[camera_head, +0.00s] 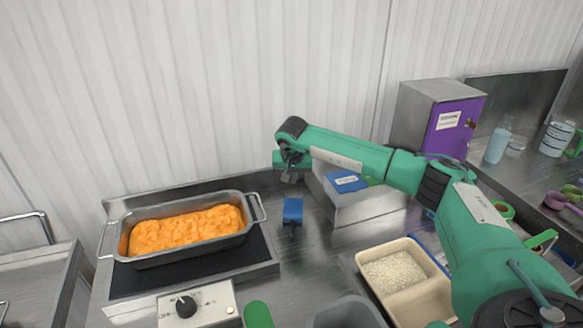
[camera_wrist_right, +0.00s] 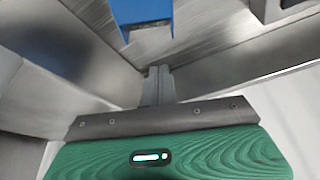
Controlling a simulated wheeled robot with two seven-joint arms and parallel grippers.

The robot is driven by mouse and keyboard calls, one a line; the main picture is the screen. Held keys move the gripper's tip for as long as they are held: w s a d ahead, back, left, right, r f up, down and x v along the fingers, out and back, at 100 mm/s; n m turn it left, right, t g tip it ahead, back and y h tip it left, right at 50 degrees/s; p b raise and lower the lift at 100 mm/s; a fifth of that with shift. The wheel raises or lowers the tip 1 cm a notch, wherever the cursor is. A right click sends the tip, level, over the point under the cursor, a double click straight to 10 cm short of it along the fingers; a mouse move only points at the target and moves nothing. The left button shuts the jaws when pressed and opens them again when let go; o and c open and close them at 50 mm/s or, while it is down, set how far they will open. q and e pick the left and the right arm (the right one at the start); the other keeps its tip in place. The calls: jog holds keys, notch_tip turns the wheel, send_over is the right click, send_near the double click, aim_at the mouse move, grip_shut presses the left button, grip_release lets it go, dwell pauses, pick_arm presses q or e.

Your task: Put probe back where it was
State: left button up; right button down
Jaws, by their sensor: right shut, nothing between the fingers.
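My left gripper is not in view.
A metal pan (camera_head: 182,255) of orange food sits on a dark hot plate (camera_head: 200,280) with a knob box (camera_head: 197,306) in front. A steel box (camera_head: 375,212) with a blue labelled item (camera_head: 346,181) stands right of the gripper. A rice tub (camera_head: 414,300) is at front right.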

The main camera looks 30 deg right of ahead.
jog(key=x, duration=0.3)
jog(key=shift+w+f+p, duration=0.1)
jog(key=shift+f+p, duration=0.15)
jog(key=shift+p, duration=0.05)
jog(key=shift+s+a+p, duration=0.35)
jog(key=shift+s+p, duration=0.05)
jog(key=shift+s, duration=0.2)
jog(key=shift+s+a+p, duration=0.35)
jog(key=shift+s, duration=0.25)
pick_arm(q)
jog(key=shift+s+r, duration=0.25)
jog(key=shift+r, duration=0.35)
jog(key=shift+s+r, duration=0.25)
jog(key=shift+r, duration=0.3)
pick_arm(e)
jog(key=shift+s+a, duration=0.35)
jog(key=shift+s, duration=0.1)
jog(key=shift+s+f, duration=0.1)
